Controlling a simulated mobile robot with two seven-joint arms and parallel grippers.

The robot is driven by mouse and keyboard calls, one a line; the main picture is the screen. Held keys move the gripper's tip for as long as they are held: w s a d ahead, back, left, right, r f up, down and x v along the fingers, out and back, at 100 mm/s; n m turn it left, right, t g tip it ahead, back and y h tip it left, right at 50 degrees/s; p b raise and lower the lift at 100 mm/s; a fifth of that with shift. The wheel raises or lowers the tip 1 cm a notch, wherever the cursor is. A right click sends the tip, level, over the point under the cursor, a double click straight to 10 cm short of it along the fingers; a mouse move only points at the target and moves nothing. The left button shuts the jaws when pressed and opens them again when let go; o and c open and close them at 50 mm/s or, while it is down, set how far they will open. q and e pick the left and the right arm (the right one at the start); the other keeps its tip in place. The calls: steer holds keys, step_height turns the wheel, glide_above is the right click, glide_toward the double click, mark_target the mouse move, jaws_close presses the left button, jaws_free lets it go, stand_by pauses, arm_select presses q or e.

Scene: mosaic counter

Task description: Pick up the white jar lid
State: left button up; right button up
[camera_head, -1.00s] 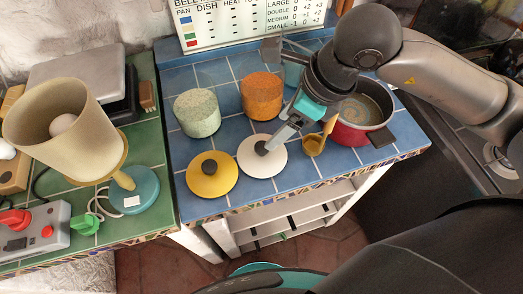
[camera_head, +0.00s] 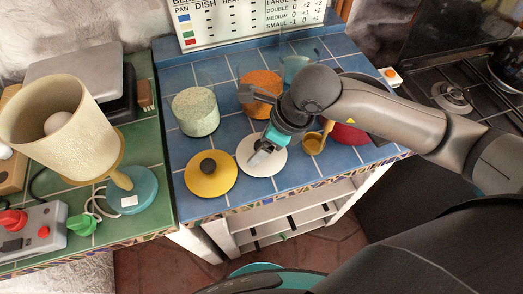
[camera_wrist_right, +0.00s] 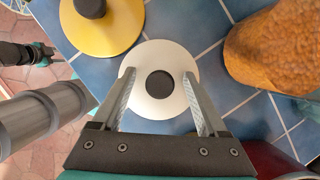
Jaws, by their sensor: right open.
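The white jar lid (camera_head: 247,165) is a flat disc lying on the blue tiled counter, between the yellow lid and a small golden ladle or cup. Its round dark knob (camera_wrist_right: 160,85) shows in the right wrist view. My right gripper (camera_head: 262,157) is open and directly over the lid. In the right wrist view its two fingers (camera_wrist_right: 160,76) stand on either side of the knob, with gaps on both sides. Whether the fingertips touch the lid I cannot tell. In the head view the gripper hides part of the lid and its knob.
A yellow lid (camera_head: 211,184) lies left of the white one. A pale green jar (camera_head: 196,112) and an orange jar (camera_head: 262,84) stand behind. The golden ladle or cup (camera_head: 313,143) and a red pot (camera_head: 348,134), mostly behind my arm, are on the right.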

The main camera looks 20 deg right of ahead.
jaws_close()
stand_by(0.5)
